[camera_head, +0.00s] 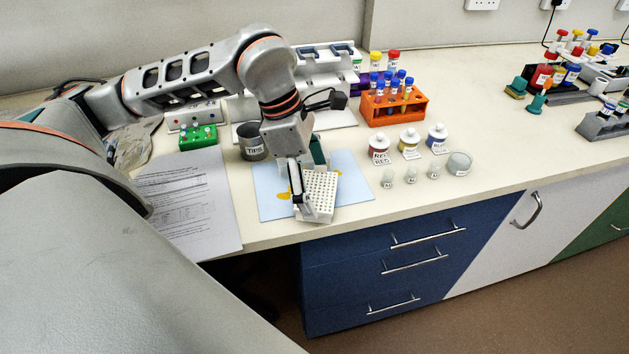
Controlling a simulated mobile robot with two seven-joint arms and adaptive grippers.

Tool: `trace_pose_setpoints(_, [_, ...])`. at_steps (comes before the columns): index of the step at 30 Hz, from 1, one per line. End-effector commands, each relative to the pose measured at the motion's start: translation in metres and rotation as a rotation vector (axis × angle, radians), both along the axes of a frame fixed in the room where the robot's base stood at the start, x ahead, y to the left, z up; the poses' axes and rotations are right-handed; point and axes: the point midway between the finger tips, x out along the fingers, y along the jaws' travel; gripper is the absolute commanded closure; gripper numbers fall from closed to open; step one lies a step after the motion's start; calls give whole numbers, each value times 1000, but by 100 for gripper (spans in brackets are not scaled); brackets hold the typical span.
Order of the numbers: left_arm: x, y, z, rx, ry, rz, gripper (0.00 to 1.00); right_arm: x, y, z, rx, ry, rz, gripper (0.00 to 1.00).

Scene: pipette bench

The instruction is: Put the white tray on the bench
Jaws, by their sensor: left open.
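The white tray (320,190), a block with a grid of small holes, sits on the light blue mat (354,184) near the bench's front edge. My left gripper (297,200) points down at the tray's left side, with one finger in front of its left edge. Its jaws are open; whether a finger touches the tray I cannot tell. The gripper hides part of the tray's left and back edges. The bench (470,110) is cream-coloured. My right gripper is not in view.
A grey cup marked TIPS (251,142) stands behind the mat. Printed paper (190,195) lies to the left. An orange rack (393,107) of capped tubes stands behind several small jars and vials to the right. The bench's front edge is close to the tray.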

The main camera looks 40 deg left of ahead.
Motion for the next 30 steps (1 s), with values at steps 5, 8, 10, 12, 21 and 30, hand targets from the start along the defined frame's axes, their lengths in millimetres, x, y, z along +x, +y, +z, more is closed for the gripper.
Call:
trace_pose_setpoints(5, [0,4,15,1,-5,1,8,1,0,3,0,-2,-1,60])
trace_pose_setpoints(8, [-2,9,32,1,-7,2,8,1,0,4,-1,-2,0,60])
trace_pose_setpoints(10, [-4,12,47,0,-7,3,8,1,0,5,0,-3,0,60])
trace_pose_setpoints(12, [-6,17,62,1,-8,2,8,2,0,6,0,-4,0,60])
trace_pose_setpoints(21, [-14,29,108,0,-4,1,8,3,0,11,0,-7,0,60])
trace_pose_setpoints(30, [-16,32,118,-1,0,0,8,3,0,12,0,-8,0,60])
